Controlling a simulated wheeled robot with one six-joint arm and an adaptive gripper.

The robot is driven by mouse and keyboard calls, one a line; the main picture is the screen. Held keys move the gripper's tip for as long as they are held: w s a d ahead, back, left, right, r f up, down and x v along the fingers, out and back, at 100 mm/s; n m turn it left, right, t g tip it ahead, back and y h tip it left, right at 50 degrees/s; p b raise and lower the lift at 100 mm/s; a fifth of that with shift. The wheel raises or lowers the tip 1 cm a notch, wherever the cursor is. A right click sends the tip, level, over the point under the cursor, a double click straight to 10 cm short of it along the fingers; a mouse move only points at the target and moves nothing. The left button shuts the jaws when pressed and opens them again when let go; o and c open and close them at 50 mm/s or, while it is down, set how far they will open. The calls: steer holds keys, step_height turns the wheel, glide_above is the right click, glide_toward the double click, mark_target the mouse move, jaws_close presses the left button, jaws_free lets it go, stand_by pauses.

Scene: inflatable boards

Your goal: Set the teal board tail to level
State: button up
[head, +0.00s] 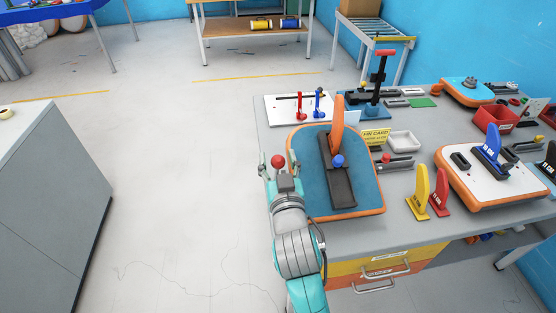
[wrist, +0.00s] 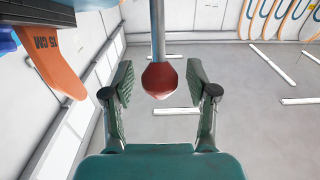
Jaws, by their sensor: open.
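The teal board tail (head: 310,175) with an orange rim lies at the left front of the workbench; I cannot tell its exact tilt. An upright orange fin (head: 337,124) stands on it, marked 15 CM in the wrist view (wrist: 58,65). A dark track (head: 338,185) with a blue knob (head: 338,161) runs along its middle. A red ball knob (head: 278,161) is beside the board's left edge; in the wrist view the red knob (wrist: 162,80) sits on a grey rod. My gripper (head: 278,173) is open, its fingers on either side of the red knob with gaps showing.
The workbench (head: 390,228) also holds a yellow fin (head: 421,188), a red fin (head: 440,192), a white board (head: 480,188) with a blue fin, and a white tray (head: 403,141). A grey cabinet (head: 50,190) stands at the left. The floor between is clear.

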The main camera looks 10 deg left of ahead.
jaws_close()
steer(key=x, duration=0.2)
steer(key=r+x, duration=0.1)
steer(key=x, duration=0.2)
steer(key=shift+w, duration=0.25)
jaws_free()
